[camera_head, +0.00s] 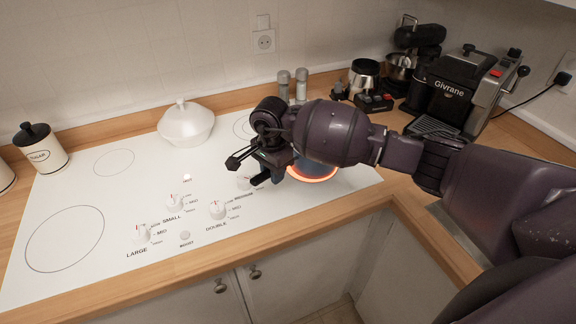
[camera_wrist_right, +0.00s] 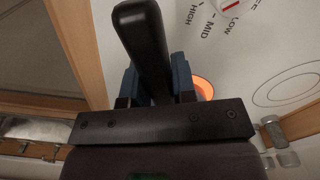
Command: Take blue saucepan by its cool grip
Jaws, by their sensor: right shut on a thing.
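My right gripper (camera_head: 268,165) is over the right part of the white hob, beside a glowing orange ring (camera_head: 314,178). In the right wrist view, the right gripper (camera_wrist_right: 157,88) is shut on a long black handle (camera_wrist_right: 143,38), which lies between its two bluish fingers. I take the handle for the blue saucepan's grip. The pan's body is mostly hidden behind my arm and gripper; a dark bluish patch shows inside the glowing ring, but I cannot tell if it is the pan. The left gripper is not in view.
The hob (camera_head: 110,200) carries knobs along its front. A white lidded pot (camera_head: 186,124) stands at the back, a sugar jar (camera_head: 40,147) at the left. The hob's left part is clear.

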